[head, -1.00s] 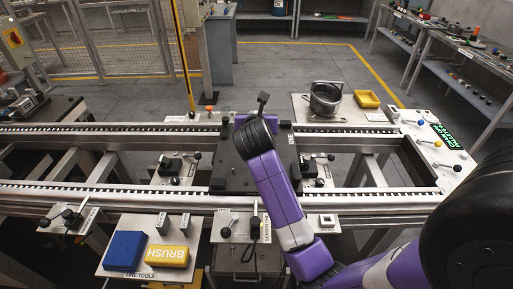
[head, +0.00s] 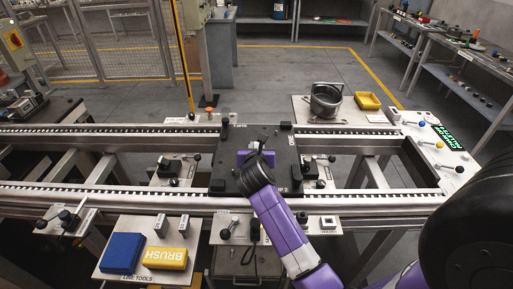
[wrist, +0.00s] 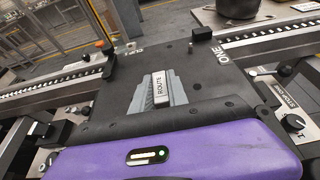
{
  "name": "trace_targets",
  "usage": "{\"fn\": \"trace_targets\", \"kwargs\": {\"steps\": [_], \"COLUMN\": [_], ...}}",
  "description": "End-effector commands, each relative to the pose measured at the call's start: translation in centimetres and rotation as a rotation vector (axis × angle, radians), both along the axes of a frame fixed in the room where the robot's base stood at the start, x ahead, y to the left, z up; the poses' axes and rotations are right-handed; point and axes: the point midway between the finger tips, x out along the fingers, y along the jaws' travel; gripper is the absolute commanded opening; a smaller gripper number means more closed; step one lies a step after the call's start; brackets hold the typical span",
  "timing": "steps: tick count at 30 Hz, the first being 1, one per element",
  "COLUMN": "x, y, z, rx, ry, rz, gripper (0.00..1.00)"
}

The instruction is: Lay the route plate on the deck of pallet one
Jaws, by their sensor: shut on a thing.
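The route plate (wrist: 159,90) is a small pale strip with the word ROUTE, seen in the wrist view between my grey fingers. My gripper (wrist: 161,76) is shut on it, over the deck of pallet one. Pallet one (wrist: 112,98) is a dark flat plate with raised corner blocks and the mark ONE; it sits on the conveyor rails in the head view (head: 226,168). In the head view my gripper (head: 250,158) is over the pallet's middle, and my wrist mostly hides it. The plate cannot be made out there. I cannot tell whether it touches the deck.
Conveyor rails (head: 110,195) run left and right of the pallet. A metal pot (head: 325,99) and yellow tray (head: 367,101) stand behind the rails at right.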

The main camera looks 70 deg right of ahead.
Motion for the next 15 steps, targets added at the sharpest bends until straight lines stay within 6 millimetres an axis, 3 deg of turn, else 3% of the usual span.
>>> {"fn": "trace_targets", "kwargs": {"steps": [7, 8, 10, 15], "x": [-0.01, 0.00, 0.00, 0.00], "y": [-0.01, -0.03, -0.02, -0.02], "z": [-0.21, -0.17, -0.17, -0.17], "rx": [0.000, 0.000, 0.000, 0.000], "ry": [0.000, 0.000, 0.000, 0.000], "rz": [0.000, 0.000, 0.000, 0.000], "gripper": [0.00, 0.25, 0.39, 0.41]}}
